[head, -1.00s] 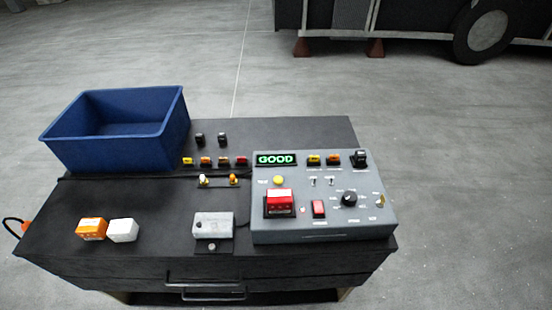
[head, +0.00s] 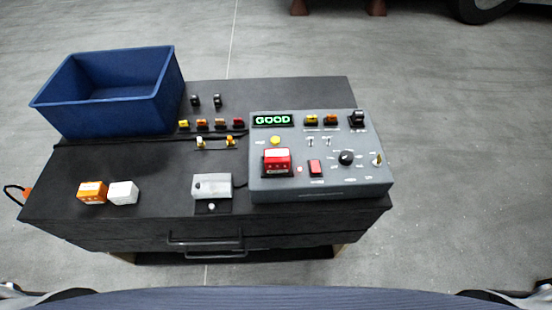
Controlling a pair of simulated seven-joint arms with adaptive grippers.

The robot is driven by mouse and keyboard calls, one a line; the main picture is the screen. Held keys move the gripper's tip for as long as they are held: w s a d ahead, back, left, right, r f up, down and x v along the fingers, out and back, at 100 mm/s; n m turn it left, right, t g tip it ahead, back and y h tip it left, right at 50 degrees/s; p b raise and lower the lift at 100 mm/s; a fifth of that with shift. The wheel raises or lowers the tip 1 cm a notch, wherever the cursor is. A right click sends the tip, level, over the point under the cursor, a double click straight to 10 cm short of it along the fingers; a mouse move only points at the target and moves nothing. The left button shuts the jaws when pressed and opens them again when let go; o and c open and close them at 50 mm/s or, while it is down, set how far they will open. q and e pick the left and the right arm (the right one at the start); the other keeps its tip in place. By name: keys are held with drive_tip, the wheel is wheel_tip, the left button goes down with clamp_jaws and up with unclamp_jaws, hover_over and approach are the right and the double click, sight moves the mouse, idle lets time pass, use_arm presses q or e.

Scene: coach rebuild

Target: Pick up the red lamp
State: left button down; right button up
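The red lamp (head: 277,161) is a small red block with a pale label on its front. It sits on the left part of the grey test panel (head: 320,192), below a yellow button and left of a red rocker switch (head: 315,167). The panel's display (head: 272,120) reads GOOD in green. An orange lamp (head: 92,192) and a white lamp (head: 123,192) stand side by side at the left front of the dark bench. Neither of my grippers is in view; only parts of my own body show along the bottom edge.
A blue open bin (head: 110,100) stands at the bench's back left. A grey box (head: 212,186) sits left of the panel. Small coloured parts (head: 220,123) line up behind it. Drawer handles (head: 205,238) protrude in front. Bench space between the orange lamp and bin is clear.

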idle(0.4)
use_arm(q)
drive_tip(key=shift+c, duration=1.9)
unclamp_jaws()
